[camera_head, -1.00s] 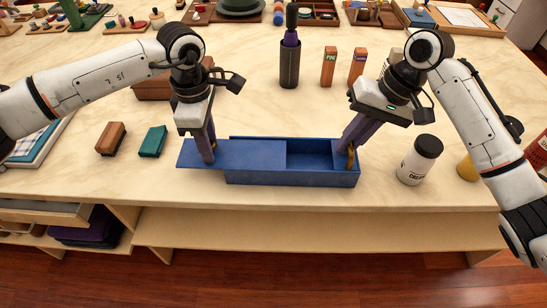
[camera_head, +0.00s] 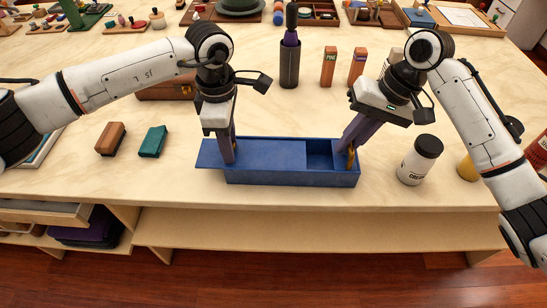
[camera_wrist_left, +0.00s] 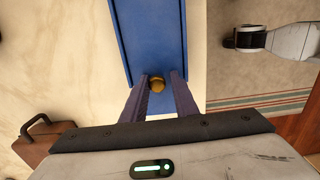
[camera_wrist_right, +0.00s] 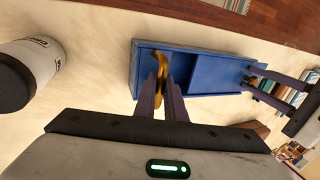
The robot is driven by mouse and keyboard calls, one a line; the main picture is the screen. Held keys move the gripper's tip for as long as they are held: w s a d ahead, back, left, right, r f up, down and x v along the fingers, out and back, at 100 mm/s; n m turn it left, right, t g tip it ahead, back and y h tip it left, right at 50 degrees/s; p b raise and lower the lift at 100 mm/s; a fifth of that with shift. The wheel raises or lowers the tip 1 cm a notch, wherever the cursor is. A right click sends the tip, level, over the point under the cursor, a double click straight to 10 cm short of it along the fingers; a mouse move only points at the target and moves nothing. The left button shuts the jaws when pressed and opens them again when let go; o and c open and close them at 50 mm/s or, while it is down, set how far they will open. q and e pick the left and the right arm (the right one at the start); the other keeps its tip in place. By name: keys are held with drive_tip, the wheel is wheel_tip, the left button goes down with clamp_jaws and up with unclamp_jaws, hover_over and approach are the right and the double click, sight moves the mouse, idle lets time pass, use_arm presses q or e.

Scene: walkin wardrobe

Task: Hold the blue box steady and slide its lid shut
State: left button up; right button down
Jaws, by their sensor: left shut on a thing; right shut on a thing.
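The blue box (camera_head: 290,178) lies lengthwise near the table's front edge. Its blue lid (camera_head: 270,153) covers most of the top and overhangs the left end; an opening (camera_head: 320,155) shows at the right end. My left gripper (camera_head: 229,158) is shut on the lid's small brass knob, which shows in the left wrist view (camera_wrist_left: 157,84). My right gripper (camera_head: 347,150) is shut on the box's right end wall, at a brass-coloured part (camera_wrist_right: 163,66) seen in the right wrist view. The fingers partly hide that part.
A white jar with a black lid (camera_head: 419,160) stands right of the box. A brown block (camera_head: 111,139) and a green block (camera_head: 153,142) lie to the left. A dark bottle (camera_head: 290,62) and wooden blocks (camera_head: 329,67) stand behind. The table's front edge is close.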

sight(256, 154)
use_arm(q)
drive_tip(key=shift+d+f, duration=0.2)
drive_tip(key=shift+d, duration=0.7)
drive_tip(key=shift+d+f, duration=0.25)
drive_tip(key=shift+d, duration=0.7)
drive_tip(key=shift+d+f, duration=0.2)
drive_tip(key=shift+d, duration=0.7)
use_arm(e)
drive_tip(key=shift+w+r, duration=0.1)
use_arm(q)
drive_tip(key=o, duration=0.7)
drive_tip(key=shift+w+d+f, duration=0.1)
use_arm(e)
drive_tip(key=shift+w, duration=0.1)
use_arm(q)
drive_tip(key=shift+r, duration=0.9)
use_arm(e)
drive_tip(key=shift+w+a, duration=0.1)
use_arm(q)
drive_tip(key=shift+d+r, duration=0.1)
drive_tip(key=shift+r, duration=2.8)
use_arm(e)
drive_tip(key=shift+f, duration=0.25)
